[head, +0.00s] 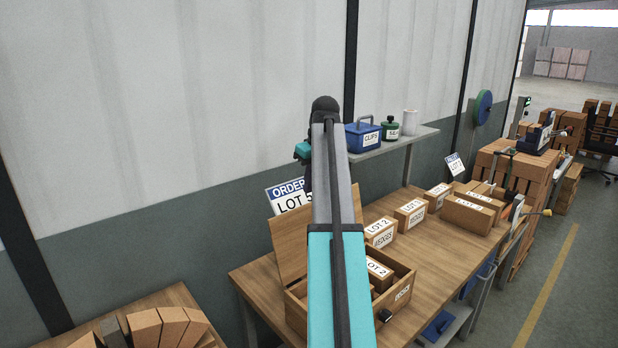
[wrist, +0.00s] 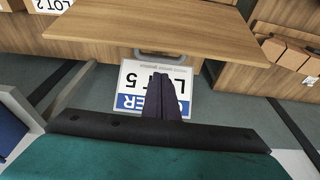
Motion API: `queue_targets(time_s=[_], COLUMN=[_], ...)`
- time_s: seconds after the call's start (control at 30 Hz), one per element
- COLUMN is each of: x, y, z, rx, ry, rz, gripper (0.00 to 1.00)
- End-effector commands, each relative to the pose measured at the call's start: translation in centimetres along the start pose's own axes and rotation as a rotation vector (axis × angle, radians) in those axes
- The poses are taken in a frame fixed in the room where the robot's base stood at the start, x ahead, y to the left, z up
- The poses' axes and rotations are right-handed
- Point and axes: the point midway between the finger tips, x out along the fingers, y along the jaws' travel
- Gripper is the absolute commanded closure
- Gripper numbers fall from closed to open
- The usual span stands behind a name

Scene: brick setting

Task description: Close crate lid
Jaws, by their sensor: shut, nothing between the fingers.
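The wooden crate (head: 393,303) stands on the near end of the workbench, partly hidden behind my arm. Its lid (head: 287,243) stands open, raised at the crate's back left. In the wrist view a broad wooden panel, seemingly the lid (wrist: 150,22), crosses the top, with a grey handle (wrist: 178,57) at its edge. My gripper (wrist: 161,80) is shut and empty. Its fingertips show just below the handle in the picture, over the order sign; whether they touch the handle is unclear. In the head view my arm hides the fingers.
The sign reading LOT 5 (head: 289,195) stands behind the lid. Labelled boxes (head: 380,232) line the workbench (head: 440,262). A shelf (head: 395,143) above holds a blue clips box (head: 363,135). Curved bricks (head: 172,326) lie at lower left. Bare bench top lies right of the crate.

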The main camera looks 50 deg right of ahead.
Motion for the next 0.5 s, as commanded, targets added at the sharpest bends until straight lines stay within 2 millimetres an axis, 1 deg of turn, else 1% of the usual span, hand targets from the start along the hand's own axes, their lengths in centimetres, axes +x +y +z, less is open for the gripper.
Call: queue_targets(time_s=[0.3,0.5], x=[3.5,5.4], y=[-0.1,-0.1], z=[0.0,0.0], rx=[-0.001,-0.002], ry=[-0.001,-0.001], rz=[-0.001,-0.001], gripper=[1.00,1.00])
